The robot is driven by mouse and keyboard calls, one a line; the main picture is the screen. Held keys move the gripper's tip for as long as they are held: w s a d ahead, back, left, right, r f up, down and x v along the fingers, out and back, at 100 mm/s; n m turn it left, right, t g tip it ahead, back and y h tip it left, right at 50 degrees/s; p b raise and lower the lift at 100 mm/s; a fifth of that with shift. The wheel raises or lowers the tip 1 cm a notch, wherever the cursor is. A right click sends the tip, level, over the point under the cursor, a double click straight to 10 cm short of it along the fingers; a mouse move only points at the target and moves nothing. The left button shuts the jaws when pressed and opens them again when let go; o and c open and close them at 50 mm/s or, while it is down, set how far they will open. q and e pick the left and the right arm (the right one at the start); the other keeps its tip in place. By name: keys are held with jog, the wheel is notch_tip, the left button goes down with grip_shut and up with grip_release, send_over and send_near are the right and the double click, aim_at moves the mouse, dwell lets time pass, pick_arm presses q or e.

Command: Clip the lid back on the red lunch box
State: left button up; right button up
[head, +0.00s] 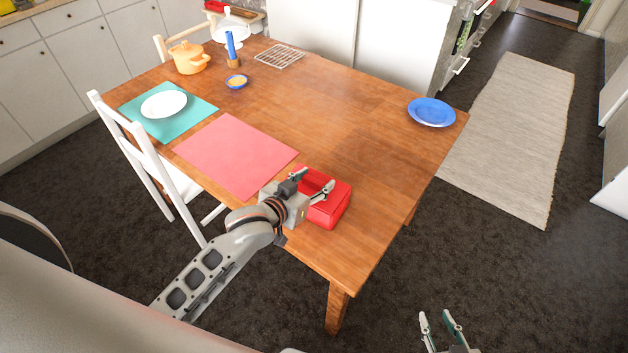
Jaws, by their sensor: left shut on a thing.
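The red lunch box (338,206) stands on the wooden table (375,190) near its front right edge. My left gripper (312,181) is at the box's left and top side, with its fingers over the top, shut on the box. The gripper covers part of the box's top. I cannot make out the lid as a separate piece, or whether the box is covered. My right gripper (437,317) is low at the bottom edge of the view, away from the table, open and empty.
A pink placemat (235,155) lies left of the box. The table's middle is clear.

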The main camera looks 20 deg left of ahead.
pick_arm(q)
jog(key=shift+f, duration=0.2)
jog(key=o, duration=1.7)
pick_arm(e)
jog(key=shift+f, duration=0.2)
pick_arm(q)
jog(key=shift+r, duration=0.1)
jog(key=shift+s+a+r+p, duration=0.1)
jog(key=shift+s+r+p, duration=0.1)
jog(key=shift+s+p, duration=0.15)
jog(key=p+v, duration=0.2)
jog(key=v, duration=0.1)
jog(key=shift+s, duration=0.2)
jog(key=v, duration=0.5)
jog(key=shift+s+a+r, duration=0.1)
jog(key=shift+s+r, duration=0.1)
jog(key=shift+s, duration=0.15)
pick_arm(e)
jog(key=shift+s+d+g+h, duration=0.35)
jog(key=shift+s+d, duration=0.35)
jog(key=shift+d, duration=0.25)
